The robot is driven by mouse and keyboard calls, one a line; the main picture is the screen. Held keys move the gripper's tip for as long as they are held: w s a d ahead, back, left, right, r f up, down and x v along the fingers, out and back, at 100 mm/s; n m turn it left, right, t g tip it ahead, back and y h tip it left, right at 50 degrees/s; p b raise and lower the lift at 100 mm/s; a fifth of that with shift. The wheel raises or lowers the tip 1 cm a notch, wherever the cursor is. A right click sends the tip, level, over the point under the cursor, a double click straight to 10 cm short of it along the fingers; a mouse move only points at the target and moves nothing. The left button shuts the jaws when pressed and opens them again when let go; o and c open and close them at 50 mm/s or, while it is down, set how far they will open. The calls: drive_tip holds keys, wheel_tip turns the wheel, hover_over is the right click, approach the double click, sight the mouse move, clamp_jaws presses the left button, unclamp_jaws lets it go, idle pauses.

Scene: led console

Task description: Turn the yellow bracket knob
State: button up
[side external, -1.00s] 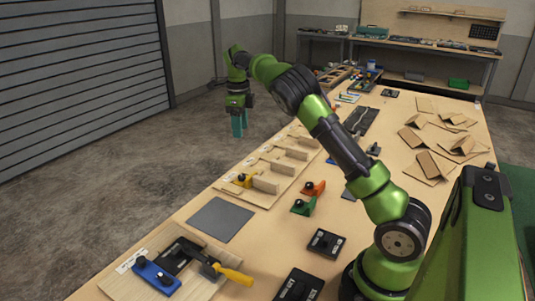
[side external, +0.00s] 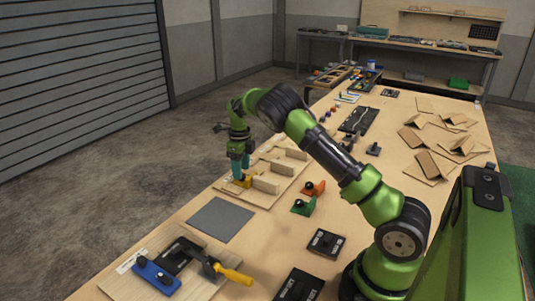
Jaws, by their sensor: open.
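The yellow bracket (side external: 247,182) with its dark knob sits on the wooden board (side external: 262,199) at the left edge of the long table, beside small upright wooden blocks. My gripper (side external: 239,177) points down with its teal fingers at the bracket's knob, which they mostly hide. The jaws are open, around or just beside the knob; I cannot tell which, nor whether they touch it.
An orange bracket (side external: 314,188) and a green bracket (side external: 304,206) stand to the right of the board. A grey mat (side external: 219,219) lies nearer the camera. A blue bracket (side external: 157,278) and a yellow-handled tool (side external: 233,275) lie at the front. Cardboard pieces (side external: 428,165) lie at right.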

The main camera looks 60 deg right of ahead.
drive_tip(key=shift+f, duration=0.95)
clamp_jaws()
